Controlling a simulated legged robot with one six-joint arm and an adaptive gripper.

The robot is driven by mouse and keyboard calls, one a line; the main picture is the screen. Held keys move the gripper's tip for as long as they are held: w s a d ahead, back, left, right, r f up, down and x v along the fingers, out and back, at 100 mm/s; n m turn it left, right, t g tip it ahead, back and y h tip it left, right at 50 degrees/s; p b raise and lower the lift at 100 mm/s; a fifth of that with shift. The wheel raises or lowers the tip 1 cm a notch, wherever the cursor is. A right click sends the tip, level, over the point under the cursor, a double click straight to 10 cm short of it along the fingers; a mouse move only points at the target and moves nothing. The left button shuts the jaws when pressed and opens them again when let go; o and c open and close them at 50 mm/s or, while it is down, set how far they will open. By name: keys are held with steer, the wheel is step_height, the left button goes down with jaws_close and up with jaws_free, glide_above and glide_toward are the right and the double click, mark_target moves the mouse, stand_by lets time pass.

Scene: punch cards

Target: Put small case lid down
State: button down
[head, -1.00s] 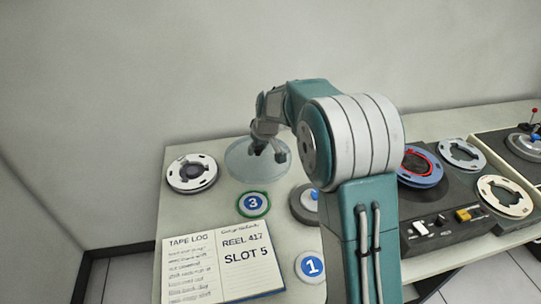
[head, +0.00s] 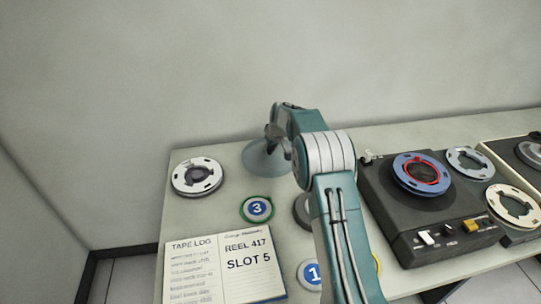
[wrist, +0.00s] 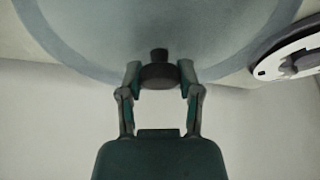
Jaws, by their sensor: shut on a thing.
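The small case lid (head: 258,165) is a round translucent grey-blue disc at the back left of the table in the head view. It fills the top of the wrist view (wrist: 160,28). Its dark knob (wrist: 158,76) sits between the two fingers of my gripper (wrist: 160,75), which is shut on it. In the head view my gripper (head: 276,143) is over the lid, and my arm covers part of it. I cannot tell whether the lid touches the table.
A white reel (head: 197,177) lies left of the lid. Marker 3 (head: 258,208), marker 1 (head: 310,275) and an open tape log (head: 225,265) lie nearer. A grey round thing (head: 302,210) is partly behind my arm. A tape machine (head: 430,205) stands right.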

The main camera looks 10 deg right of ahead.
mark_target(269, 155)
steer(key=shift+w+a+f, duration=0.15)
steer(key=shift+a, duration=0.2)
steer(key=shift+w+a+f, duration=0.1)
steer(key=shift+w+f, duration=0.1)
steer(key=shift+f, duration=0.15)
step_height(269, 155, down, 2)
steer(key=shift+f, duration=0.25)
steer(key=shift+d+f, duration=0.2)
steer(key=shift+d, duration=0.3)
steer(key=shift+c, duration=1.4)
jaws_free()
steer(key=shift+a, duration=0.1)
steer(key=shift+s+a, duration=0.1)
steer(key=shift+a, duration=0.2)
steer(key=shift+d, duration=0.15)
